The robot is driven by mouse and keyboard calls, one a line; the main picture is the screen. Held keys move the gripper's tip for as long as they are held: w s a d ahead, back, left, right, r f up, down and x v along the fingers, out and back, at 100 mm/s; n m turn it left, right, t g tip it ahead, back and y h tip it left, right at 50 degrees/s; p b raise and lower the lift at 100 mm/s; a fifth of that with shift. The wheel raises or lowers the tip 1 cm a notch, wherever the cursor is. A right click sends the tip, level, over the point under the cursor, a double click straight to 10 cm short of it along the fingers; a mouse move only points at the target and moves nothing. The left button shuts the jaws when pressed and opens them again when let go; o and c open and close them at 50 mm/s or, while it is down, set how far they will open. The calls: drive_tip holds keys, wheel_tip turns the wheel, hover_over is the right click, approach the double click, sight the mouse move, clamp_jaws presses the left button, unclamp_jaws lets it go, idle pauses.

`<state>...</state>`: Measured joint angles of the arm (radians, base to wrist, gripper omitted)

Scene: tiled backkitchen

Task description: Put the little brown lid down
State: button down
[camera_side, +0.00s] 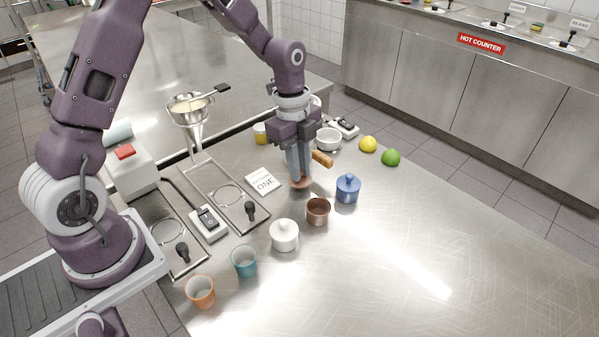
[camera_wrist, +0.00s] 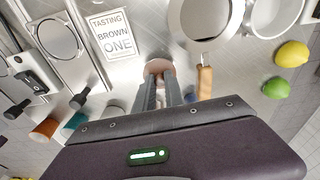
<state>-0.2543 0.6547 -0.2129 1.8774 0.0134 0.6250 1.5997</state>
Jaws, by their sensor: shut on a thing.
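My gripper (camera_side: 299,178) points down over the steel counter, shut on the little brown lid (camera_side: 301,184). The lid also shows between the fingertips in the wrist view (camera_wrist: 158,66). It is low, close to the counter top; I cannot tell whether it touches. The open brown pot (camera_side: 318,211) stands just in front and to the right of it in the side view, with no lid on. A white card (camera_side: 262,181) lies left of my gripper; in the wrist view it reads "TASTING BROWN ONE" (camera_wrist: 112,36).
A blue lidded pot (camera_side: 347,189) and a white lidded pot (camera_side: 284,236) stand nearby. A pan's wooden handle (camera_wrist: 205,80) is close right of my gripper. A white bowl (camera_side: 328,139), lemon (camera_side: 368,144) and lime (camera_side: 391,157) are behind. The right front counter is clear.

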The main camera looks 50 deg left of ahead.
drive_tip(key=shift+f, duration=0.75)
drive_tip(key=shift+f, duration=0.1)
drive_tip(key=c, duration=1.4)
unclamp_jaws()
wheel_tip(320, 180, up, 12)
drive_tip(key=a, duration=0.1)
drive_tip(key=s+d+r+n+t+y, duration=0.2)
drive_tip(key=s+r+n, duration=0.5)
drive_tip(key=s+r, duration=0.25)
drive_tip(key=s+n+t, duration=0.3)
drive_tip(key=s+n, duration=0.7)
drive_tip(key=s, duration=0.5)
drive_tip(key=shift+d+t+h, duration=0.15)
drive_tip(key=shift+t+h, duration=0.15)
